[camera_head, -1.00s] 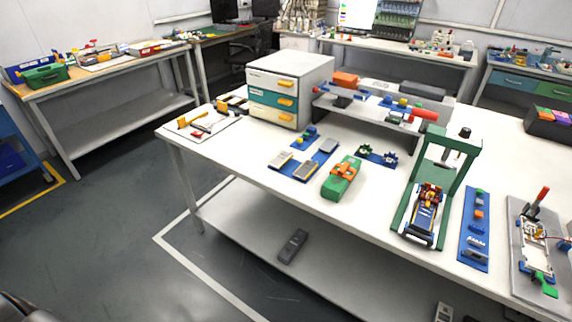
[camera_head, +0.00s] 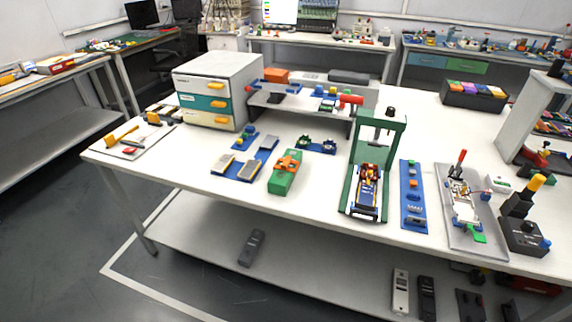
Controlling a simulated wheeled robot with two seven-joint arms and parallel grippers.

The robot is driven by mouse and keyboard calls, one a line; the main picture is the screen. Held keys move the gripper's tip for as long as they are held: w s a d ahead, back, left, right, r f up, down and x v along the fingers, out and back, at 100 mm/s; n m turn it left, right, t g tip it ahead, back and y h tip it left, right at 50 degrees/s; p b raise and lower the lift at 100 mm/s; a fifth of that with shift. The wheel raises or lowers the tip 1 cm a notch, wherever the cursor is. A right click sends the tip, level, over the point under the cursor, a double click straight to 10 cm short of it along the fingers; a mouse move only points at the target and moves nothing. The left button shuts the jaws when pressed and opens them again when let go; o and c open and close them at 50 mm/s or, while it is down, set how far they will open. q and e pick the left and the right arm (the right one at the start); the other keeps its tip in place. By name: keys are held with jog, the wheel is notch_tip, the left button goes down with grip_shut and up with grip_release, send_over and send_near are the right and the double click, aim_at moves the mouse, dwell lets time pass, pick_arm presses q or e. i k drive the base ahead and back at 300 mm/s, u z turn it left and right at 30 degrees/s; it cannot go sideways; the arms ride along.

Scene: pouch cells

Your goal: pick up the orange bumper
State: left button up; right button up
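Several orange parts show in the head view, and I cannot tell for sure which is the bumper. An orange part (camera_head: 288,162) lies on top of a green block (camera_head: 284,183) near the middle of the white table. A small orange piece (camera_head: 413,184) sits on a narrow blue strip (camera_head: 408,215) right of the green frame. An orange block (camera_head: 276,75) sits on the raised shelf at the back. None of these is held. Neither of my grippers is in view.
The white table (camera_head: 330,213) carries a drawer cabinet (camera_head: 213,85), a green upright frame (camera_head: 383,125), a grey plate with a fixture (camera_head: 470,225) and a black device with a yellow top (camera_head: 522,230). The table's front edge is mostly clear.

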aim_at(287, 161)
jog(key=z, duration=1.8)
jog(key=k, duration=0.4)
jog(key=u, duration=0.55)
